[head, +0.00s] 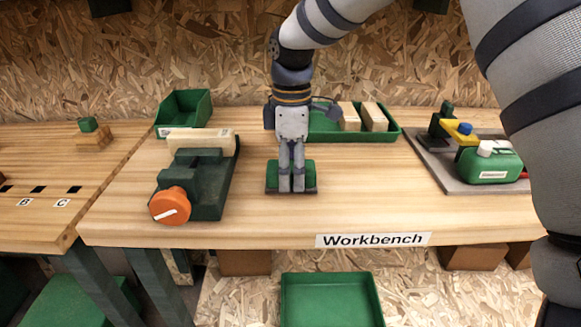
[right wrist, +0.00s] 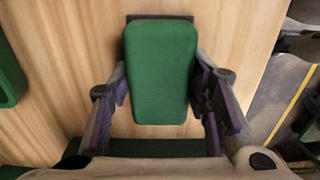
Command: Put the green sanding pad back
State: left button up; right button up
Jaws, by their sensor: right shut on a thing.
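The green sanding pad (head: 310,174) is at the middle of the workbench, at or just above its wooden top; I cannot tell whether it touches. It has a green upper face and a dark underside edge. My right gripper (head: 291,188) points down over it and is shut on it, hiding its middle in the head view. In the right wrist view the pad (right wrist: 160,72) sits between the two fingers of my right gripper (right wrist: 163,100), one along each long side. My left gripper is not in view.
A green vise with an orange knob (head: 170,206) stands left of the pad. A green tray (head: 328,133) with wooden blocks lies behind it. A grey board (head: 440,172) with tools is at right. An open green bin (head: 184,108) is at back left. Bench in front is clear.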

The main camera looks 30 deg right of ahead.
aim_at(291, 166)
jog(key=shift+r, duration=0.1)
jog(key=o, duration=1.1)
notch_tip(291, 166, up, 12)
